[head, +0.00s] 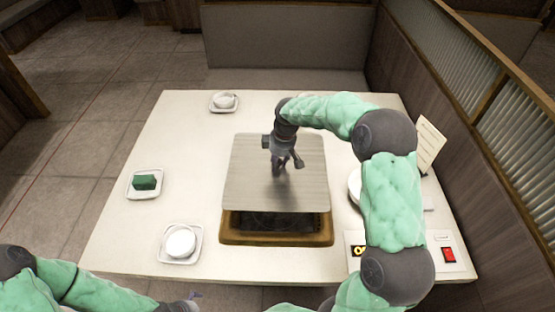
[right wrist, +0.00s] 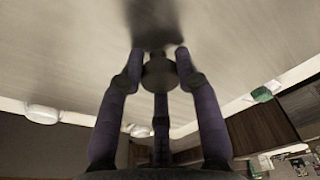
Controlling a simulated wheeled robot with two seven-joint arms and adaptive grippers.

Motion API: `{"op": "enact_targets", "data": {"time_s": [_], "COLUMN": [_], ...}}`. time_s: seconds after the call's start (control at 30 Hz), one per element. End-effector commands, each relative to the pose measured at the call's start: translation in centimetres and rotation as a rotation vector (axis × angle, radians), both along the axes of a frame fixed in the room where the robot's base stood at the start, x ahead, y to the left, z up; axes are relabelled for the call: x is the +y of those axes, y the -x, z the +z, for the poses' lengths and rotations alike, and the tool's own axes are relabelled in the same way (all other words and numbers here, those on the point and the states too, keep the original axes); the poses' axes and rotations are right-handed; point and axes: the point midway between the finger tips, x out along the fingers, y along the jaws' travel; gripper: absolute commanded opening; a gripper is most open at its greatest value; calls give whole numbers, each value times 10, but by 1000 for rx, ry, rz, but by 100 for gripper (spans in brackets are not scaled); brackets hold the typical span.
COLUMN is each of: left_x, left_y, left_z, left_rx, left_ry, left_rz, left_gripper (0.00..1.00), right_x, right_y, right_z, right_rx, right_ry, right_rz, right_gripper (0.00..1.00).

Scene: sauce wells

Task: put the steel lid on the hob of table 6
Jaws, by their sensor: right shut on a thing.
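The square steel lid (head: 240,190) is over the back and middle of the hob (head: 270,222), whose dark front strip and wooden frame show below the lid's front edge. My right gripper (head: 279,170) points down at the lid's middle and is shut on its knob. In the right wrist view the fingers (right wrist: 160,70) close around the round dark knob, with the lid's brushed surface (right wrist: 70,45) filling the upper part. I cannot tell how large the gap between lid and hob is. Part of my left gripper (head: 180,305) shows at the bottom edge, its fingers mostly cut off.
The white table (head: 130,225) bears a dish with a green block (head: 145,183), a bowl at front left (head: 181,241) and one at back left (head: 224,101). A white plate (head: 354,185) is partly behind my right arm. A red switch (head: 448,254) and a menu card (head: 428,145) are at right.

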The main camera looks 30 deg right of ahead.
Motion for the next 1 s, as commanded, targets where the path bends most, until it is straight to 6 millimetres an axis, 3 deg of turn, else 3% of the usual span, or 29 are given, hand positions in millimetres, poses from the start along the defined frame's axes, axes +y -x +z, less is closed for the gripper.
{"op": "enact_targets", "data": {"time_s": [1.0], "left_x": [0], "left_y": [0], "left_z": [-37], "left_rx": [0], "left_ry": [0], "left_rz": [0], "left_gripper": [100], "right_x": [0], "right_y": [-1], "right_z": [-66], "right_rx": [-3], "right_ry": [0], "right_rz": [0], "right_gripper": [0]}}
